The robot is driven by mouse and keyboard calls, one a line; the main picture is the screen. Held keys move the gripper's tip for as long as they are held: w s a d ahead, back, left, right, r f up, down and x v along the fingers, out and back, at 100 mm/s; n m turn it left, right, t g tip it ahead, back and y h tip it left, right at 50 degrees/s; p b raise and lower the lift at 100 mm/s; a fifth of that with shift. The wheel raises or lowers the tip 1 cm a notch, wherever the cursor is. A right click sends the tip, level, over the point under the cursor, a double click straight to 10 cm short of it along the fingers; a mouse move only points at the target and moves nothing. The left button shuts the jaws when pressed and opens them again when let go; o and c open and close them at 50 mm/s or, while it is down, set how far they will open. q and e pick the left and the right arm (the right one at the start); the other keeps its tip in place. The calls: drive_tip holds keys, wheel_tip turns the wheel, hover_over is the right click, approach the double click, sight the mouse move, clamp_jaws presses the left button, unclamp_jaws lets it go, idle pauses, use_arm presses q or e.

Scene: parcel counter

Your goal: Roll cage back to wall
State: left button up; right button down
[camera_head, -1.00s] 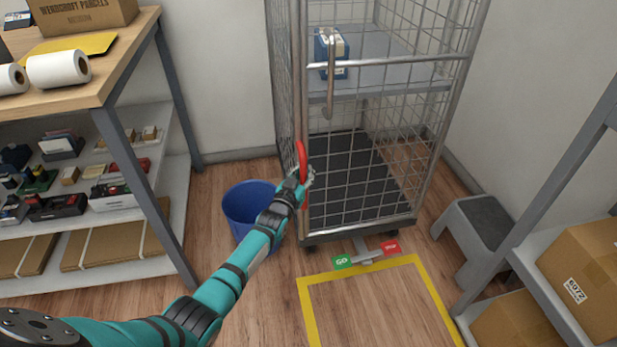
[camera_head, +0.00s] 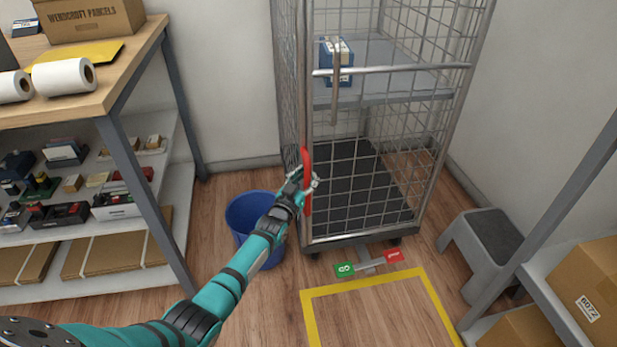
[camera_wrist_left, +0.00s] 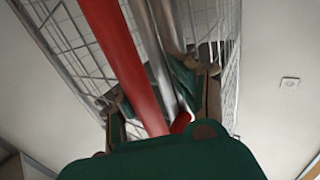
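The roll cage (camera_head: 362,240) is a grey wire-mesh cage on castors, upright, close to the back wall. A red handle (camera_head: 307,165) runs upright along its front left post. My left gripper (camera_head: 306,183) is at this handle, with its fingers around it. In the left wrist view the red handle (camera_wrist_left: 118,50) passes between my fingers (camera_wrist_left: 165,105), and the dark green gripper body hides part of the contact. A brake bar with a green GO end (camera_head: 346,270) and a red end (camera_head: 393,255) sits low at the cage front. My right gripper is not in view.
A yellow floor outline (camera_head: 368,280) lies in front of the cage. A blue bucket (camera_head: 245,215) stands close to its left, a grey step stool (camera_head: 484,238) to its right. A workbench (camera_head: 120,80) is at left, shelving with boxes (camera_head: 572,283) at right. A blue box (camera_head: 336,60) is on the cage shelf.

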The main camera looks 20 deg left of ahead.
use_arm(q)
drive_tip(key=shift+o, duration=0.6)
drive_tip(key=shift+s+a+f, duration=0.1)
drive_tip(key=shift+a, duration=0.25)
drive_tip(key=shift+d, duration=0.1)
drive_tip(key=s, duration=1.2)
drive_tip(key=shift+d, duration=0.15)
